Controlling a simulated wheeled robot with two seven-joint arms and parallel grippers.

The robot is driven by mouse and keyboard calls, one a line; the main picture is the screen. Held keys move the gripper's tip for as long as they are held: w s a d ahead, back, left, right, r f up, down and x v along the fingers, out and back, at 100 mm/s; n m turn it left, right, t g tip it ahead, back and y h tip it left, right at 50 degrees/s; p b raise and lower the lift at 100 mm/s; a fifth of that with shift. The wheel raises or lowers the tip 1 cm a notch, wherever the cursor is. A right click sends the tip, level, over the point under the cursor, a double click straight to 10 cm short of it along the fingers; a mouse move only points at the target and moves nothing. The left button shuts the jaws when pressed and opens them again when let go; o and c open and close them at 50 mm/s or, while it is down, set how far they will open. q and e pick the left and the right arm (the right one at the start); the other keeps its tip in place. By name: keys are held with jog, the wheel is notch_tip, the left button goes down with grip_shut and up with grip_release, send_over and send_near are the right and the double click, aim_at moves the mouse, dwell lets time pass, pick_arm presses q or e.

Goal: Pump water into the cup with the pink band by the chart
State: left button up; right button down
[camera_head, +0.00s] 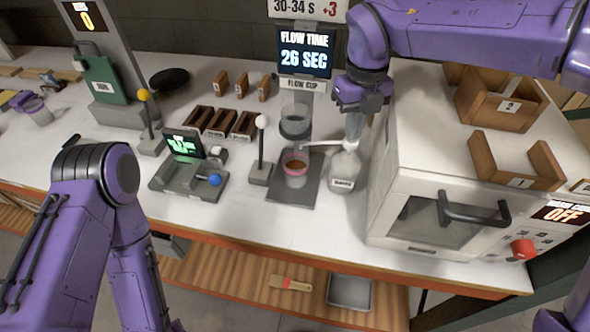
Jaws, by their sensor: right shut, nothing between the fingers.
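The cup with the pink band (296,172) stands upright on the flow stand's base, below the clear flow cup (295,120), with brown-orange content inside. The white pump bottle (345,170) stands just right of it, its spout pointing left toward the cup. My right gripper (354,124) is shut and points down over the pump's top; I cannot tell if it touches it.
The flow time display (305,55) reads 26 SEC. A white oven (430,190) with wooden racks on top stands close on the right. A white-knobbed lever (261,150) and a grey device with a blue knob (188,178) stand left. The front table strip is clear.

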jog(key=shift+f+b, duration=0.7)
jog(key=shift+f, duration=0.5)
jog(key=shift+r, duration=0.1)
notch_tip(320, 180, up, 3)
jog(key=p, duration=0.2)
jog(key=shift+p, duration=0.4)
